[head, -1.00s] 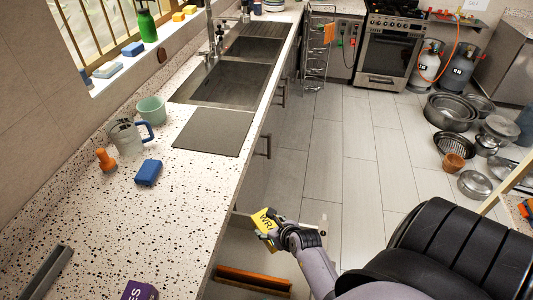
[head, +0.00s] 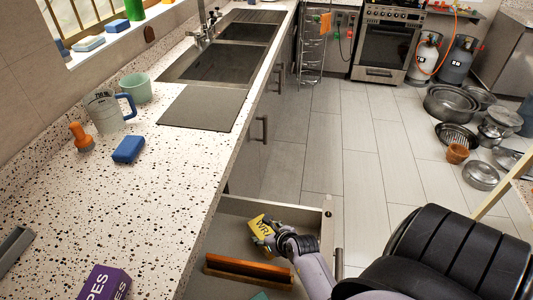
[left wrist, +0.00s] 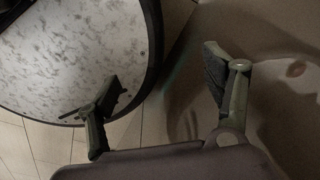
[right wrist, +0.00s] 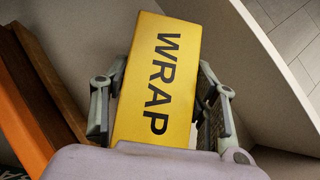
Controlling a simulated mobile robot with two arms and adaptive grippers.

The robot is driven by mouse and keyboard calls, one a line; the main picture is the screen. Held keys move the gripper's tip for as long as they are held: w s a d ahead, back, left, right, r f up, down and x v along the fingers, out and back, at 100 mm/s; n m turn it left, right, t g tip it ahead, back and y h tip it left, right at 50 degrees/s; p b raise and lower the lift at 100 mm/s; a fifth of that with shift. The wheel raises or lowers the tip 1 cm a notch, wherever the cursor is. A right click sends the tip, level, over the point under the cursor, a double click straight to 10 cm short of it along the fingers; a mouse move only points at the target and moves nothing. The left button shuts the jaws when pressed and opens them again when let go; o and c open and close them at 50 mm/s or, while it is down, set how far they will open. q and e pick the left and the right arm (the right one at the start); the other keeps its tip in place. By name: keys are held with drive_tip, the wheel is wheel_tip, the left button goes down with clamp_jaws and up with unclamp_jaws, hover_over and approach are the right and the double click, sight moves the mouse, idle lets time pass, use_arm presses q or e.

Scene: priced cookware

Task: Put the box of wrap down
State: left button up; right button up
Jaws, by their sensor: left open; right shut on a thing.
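The yellow box of wrap (head: 257,226), marked WRAP, is in my right gripper (head: 268,236). The head view shows it over or inside an open drawer (head: 232,206) below the counter; its exact height there is hard to tell. In the right wrist view the box (right wrist: 160,80) stands between the two fingers of my right gripper (right wrist: 160,100), with light drawer walls around it. Its underside is hidden. My left gripper (left wrist: 165,95) is open and empty in the left wrist view and is out of the head view.
A long orange-brown object (head: 248,270) lies in the drawer beside the box. The counter holds a purple box (head: 104,284), a blue block (head: 128,149) and a jug (head: 105,112). A round speckled surface (left wrist: 75,55) is near my left gripper.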

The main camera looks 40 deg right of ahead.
wheel_tip(320, 180, down, 4)
drive_tip(key=b, duration=0.3)
drive_tip(key=shift+r, duration=0.3)
drive_tip(key=o, duration=1.4)
